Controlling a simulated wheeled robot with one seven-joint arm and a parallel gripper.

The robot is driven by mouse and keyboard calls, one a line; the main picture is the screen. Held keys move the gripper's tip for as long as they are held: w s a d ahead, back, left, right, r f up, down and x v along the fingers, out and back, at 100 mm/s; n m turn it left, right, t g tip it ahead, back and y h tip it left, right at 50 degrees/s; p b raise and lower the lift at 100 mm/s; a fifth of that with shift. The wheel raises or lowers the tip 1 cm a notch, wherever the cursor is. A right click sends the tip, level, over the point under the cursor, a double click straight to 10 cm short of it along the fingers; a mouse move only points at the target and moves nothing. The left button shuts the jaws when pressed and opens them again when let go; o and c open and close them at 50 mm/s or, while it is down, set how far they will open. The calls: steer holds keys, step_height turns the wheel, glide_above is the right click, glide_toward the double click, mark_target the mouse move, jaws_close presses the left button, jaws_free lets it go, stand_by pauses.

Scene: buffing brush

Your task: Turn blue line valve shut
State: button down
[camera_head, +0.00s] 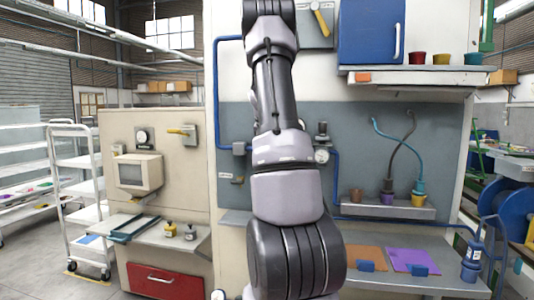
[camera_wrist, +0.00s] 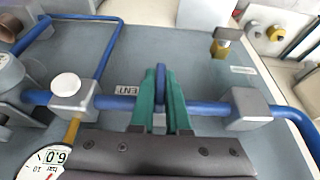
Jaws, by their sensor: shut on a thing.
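In the wrist view, my gripper (camera_wrist: 161,77) has green fingers closed on a thin blue valve handle (camera_wrist: 160,88), seen edge-on between them. The handle sits at the blue pipe (camera_wrist: 210,108), which runs across the grey panel. The fingers and gripper body hide the valve body and part of the pipe. In the head view, the blue line (camera_head: 215,100) runs down and across the panel. My arm stands in front of the panel there and hides my gripper and the handle.
A round gauge (camera_wrist: 45,160) is close by my gripper's lower left. Metal blocks (camera_wrist: 72,92) and (camera_wrist: 246,105) flank it on the pipe. In the head view, a blue cabinet (camera_head: 370,32) hangs upper right, and a shelf (camera_head: 390,208) holds hoses and cups.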

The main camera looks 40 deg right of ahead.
steer(key=shift+w+d+r, duration=0.1)
steer(key=shift+w+r, duration=0.05)
steer(key=shift+r, duration=0.15)
steer(key=c, duration=0.9)
jaws_free()
steer(key=shift+f, duration=0.15)
steer(key=v, duration=1.1)
steer(key=shift+f, duration=0.15)
